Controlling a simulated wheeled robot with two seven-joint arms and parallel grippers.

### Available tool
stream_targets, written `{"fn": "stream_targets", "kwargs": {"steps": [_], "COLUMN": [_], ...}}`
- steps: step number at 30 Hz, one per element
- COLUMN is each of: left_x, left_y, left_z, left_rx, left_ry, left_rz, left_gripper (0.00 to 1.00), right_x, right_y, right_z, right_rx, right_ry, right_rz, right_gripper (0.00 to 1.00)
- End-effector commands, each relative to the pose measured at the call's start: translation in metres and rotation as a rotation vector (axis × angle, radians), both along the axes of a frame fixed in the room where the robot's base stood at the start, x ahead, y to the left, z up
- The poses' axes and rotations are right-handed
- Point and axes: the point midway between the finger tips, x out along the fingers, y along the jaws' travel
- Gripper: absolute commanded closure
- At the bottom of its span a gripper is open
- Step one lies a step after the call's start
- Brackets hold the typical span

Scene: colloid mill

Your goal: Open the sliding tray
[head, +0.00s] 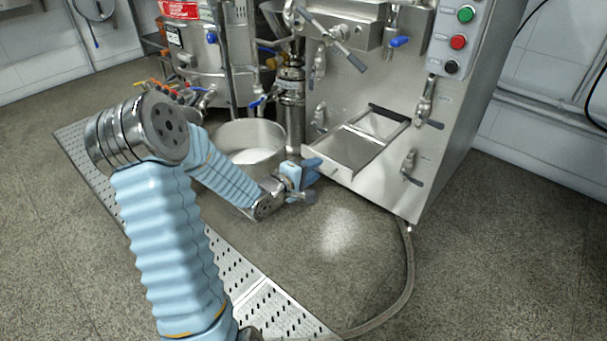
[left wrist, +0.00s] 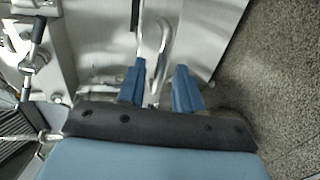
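The sliding tray (head: 345,153) is a shallow metal tray with a dark back edge, at the front of the steel machine in the head view. It juts out from the front panel. My left gripper (head: 311,172) is beside the tray's front left corner, with its blue fingers towards it. In the left wrist view the two blue fingers (left wrist: 159,66) are apart, and a curved metal bar (left wrist: 165,42) runs between them. I cannot tell whether the fingers touch the bar. My right gripper is not in view.
The steel machine (head: 375,195) has several lever handles, and a button panel (head: 459,40) stands at its upper right. A round steel pot (head: 250,134) stands left of the tray, close behind my left forearm. A hose (head: 409,265) lies on the floor.

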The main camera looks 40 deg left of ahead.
Motion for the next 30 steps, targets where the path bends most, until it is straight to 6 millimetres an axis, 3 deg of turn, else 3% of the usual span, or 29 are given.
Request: {"fn": "stream_targets", "kwargs": {"steps": [5, 14, 16, 19, 30], "left_x": [-0.028, -0.106, -0.113, -0.122, -0.131], "left_y": [0.003, 0.009, 0.01, 0.01, 0.01], "left_z": [0.008, 0.026, 0.018, 0.022, 0.028], "left_rx": [0.001, 0.001, 0.006, 0.005, 0.0], "left_ry": [0.002, 0.003, -0.003, -0.002, 0.002], "left_rz": [0.004, 0.006, 0.002, 0.001, 0.001], "left_gripper": [0.65, 0.65, 0.65, 0.65, 0.65], "right_x": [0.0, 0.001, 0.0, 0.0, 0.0], "right_y": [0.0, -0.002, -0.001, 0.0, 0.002], "right_z": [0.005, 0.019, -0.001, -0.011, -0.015], "right_rx": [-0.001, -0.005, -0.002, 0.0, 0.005], "right_ry": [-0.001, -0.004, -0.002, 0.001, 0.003], "right_rz": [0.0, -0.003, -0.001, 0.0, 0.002], "right_gripper": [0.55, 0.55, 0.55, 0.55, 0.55]}}
